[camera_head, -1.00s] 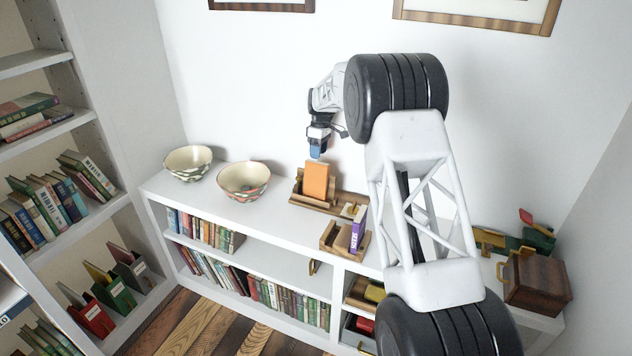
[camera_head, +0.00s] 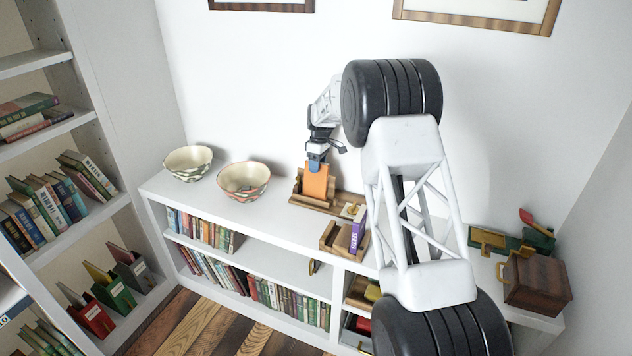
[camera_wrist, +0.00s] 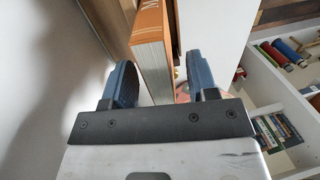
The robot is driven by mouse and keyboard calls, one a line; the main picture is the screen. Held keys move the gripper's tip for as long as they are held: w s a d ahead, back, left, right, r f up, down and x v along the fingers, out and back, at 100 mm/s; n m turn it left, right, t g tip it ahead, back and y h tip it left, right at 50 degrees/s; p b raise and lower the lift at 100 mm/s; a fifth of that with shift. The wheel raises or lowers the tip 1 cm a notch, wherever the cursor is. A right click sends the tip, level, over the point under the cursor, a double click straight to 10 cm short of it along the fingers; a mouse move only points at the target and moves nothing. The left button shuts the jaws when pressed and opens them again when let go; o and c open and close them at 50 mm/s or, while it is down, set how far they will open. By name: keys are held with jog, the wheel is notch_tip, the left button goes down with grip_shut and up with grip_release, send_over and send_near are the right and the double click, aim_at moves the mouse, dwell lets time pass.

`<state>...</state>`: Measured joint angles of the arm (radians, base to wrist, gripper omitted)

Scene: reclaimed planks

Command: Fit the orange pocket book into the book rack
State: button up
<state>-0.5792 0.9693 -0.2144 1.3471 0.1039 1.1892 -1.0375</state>
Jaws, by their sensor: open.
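The orange pocket book (camera_head: 316,183) stands upright in a wooden holder (camera_head: 335,209) on the white shelf top. My gripper (camera_head: 317,160) is open at the book's top edge, pointing down. In the wrist view the orange book (camera_wrist: 150,40) lies between the two blue fingers of my gripper (camera_wrist: 164,80), with a gap on each side. A second wooden rack (camera_head: 328,241) stands in front and to the right, with a purple book (camera_head: 358,232) upright at its right side. I cannot tell which of the two is the book rack.
Two patterned bowls (camera_head: 188,162) (camera_head: 243,180) stand to the left on the shelf top. A dark wooden box (camera_head: 538,282) and green items (camera_head: 538,238) are at the right. The wall is close behind the holder.

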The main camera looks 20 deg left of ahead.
jog(key=shift+s+f, duration=0.1)
jog(key=shift+f, duration=0.4)
grip_shut()
dwell(0.3)
